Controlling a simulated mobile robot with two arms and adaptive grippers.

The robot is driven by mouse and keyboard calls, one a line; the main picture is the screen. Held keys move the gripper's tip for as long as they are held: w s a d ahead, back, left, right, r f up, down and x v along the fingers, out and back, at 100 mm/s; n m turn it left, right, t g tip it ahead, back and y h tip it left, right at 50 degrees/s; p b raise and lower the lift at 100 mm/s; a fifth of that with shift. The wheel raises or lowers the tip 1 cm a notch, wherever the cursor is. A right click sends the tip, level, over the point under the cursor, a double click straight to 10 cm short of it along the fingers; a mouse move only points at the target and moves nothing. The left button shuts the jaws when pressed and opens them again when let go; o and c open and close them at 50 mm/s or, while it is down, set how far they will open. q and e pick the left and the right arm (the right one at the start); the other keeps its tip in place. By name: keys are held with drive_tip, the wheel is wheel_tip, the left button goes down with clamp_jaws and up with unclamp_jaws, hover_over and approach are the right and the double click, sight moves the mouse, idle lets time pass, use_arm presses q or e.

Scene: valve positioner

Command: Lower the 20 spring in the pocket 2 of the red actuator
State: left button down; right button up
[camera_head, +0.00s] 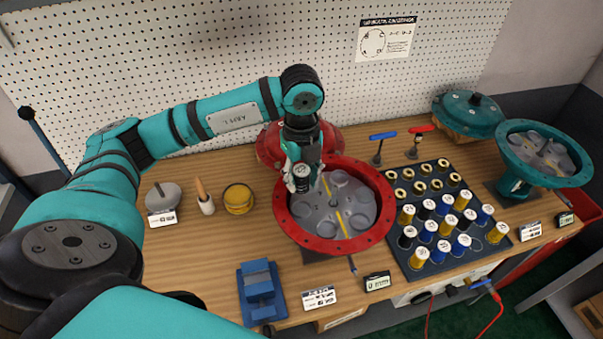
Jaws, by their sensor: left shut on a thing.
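The red actuator (380,222) is an open round bowl with a red bolted rim on the wooden bench. Its grey inside has several round pockets and a yellow stripe. My left gripper (303,182) comes down over the far left part of the bowl, shut on a small spring with a pale round top (300,171). The number on that top is too small to read. The gripper hides the pocket below it, so I cannot tell whether the spring is above the pocket or partly in it. My right gripper is not in view.
A dark tray (408,251) with yellow, blue and black springs stands right of the bowl. A teal actuator (510,160) and teal cover (468,113) are at the far right. A red cover (330,135) lies behind. A blue vise (258,283) and yellow dish (238,197) are left.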

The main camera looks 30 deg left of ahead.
use_arm(q)
drive_tip(key=shift+w+a+f, duration=0.1)
drive_tip(key=shift+f, duration=0.45)
drive_tip(key=shift+f+b, duration=0.55)
drive_tip(key=shift+f, duration=0.3)
drive_tip(key=shift+f+b, duration=0.25)
drive_tip(key=shift+b, duration=0.1)
drive_tip(key=shift+f+b, duration=0.5)
drive_tip(key=shift+f, duration=0.5)
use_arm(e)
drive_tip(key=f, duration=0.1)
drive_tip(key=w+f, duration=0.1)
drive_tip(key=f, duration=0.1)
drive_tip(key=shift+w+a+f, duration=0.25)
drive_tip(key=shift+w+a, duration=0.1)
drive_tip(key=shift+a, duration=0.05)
use_arm(q)
drive_tip(key=shift+f+b, duration=0.1)
drive_tip(key=shift+b, duration=0.35)
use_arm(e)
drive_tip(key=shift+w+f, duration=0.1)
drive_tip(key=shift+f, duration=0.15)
